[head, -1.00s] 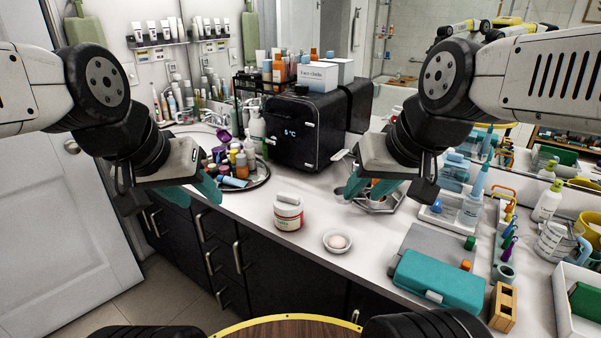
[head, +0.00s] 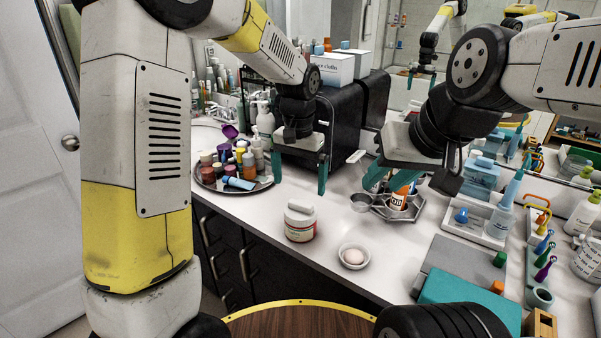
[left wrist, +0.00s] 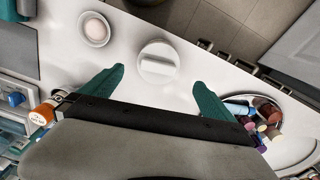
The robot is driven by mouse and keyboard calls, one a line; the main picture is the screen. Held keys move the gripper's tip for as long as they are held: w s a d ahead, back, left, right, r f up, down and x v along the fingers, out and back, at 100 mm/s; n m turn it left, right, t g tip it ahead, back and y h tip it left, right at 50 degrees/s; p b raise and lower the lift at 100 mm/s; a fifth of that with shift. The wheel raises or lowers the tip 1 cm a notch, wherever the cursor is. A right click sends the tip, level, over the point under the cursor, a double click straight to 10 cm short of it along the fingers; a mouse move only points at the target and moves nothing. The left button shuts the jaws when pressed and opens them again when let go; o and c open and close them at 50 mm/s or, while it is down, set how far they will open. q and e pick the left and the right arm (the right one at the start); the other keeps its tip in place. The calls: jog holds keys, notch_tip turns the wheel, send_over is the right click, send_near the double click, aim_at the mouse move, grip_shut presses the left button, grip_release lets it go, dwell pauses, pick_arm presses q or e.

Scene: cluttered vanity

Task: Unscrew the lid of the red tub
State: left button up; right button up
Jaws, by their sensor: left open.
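The red tub (head: 300,228) stands upright on the white counter, with a red and white body. Its white lid (head: 300,208) is on top, with a raised bar across it. The lid also shows from above in the left wrist view (left wrist: 158,62). My left gripper (head: 300,177) is open and empty above and behind the tub, fingers pointing down. In the left wrist view its teal fingers (left wrist: 158,92) are spread wider than the lid, which lies a little beyond them. My right gripper (head: 390,178) is to the right, its fingers apart, near the hexagonal tray.
A small white dish (head: 354,257) stands just right of the tub. A round tray (head: 205,188) of bottles is on the left. A hexagonal tray (head: 405,212) holds an orange bottle (head: 398,198). A black box (head: 340,125) stands behind. The counter's front edge is close.

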aim_at(301, 203)
pick_arm(q)
jog(key=shift+w+d+f, duration=0.1)
jog(key=shift+d+f, duration=0.1)
jog(key=shift+f, duration=0.25)
notch_tip(301, 203, down, 8)
jog(key=shift+r, duration=0.25)
jog(key=shift+c, duration=0.2)
jog(key=c, duration=1.5)
jog(key=shift+o, duration=0.2)
jog(key=n, duration=0.4)
jog(key=shift+n, duration=0.3)
jog(key=shift+n, duration=2.3)
